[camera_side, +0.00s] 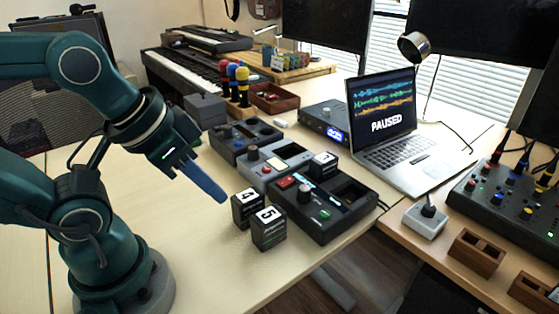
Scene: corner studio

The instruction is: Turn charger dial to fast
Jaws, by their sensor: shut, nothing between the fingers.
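Several charger-like units stand in a row on the table. I cannot read any dial setting or tell which unit is the charger. My gripper (220,199) is shut and empty, its blue fingers pointing down right, left of the units and apart from them.
Black blocks marked 4 (243,211) and 5 (268,231) stand between my gripper and the black unit. A laptop (398,153) reading PAUSED is at the back right. A joystick (427,216) and a mixer (505,215) are at right.

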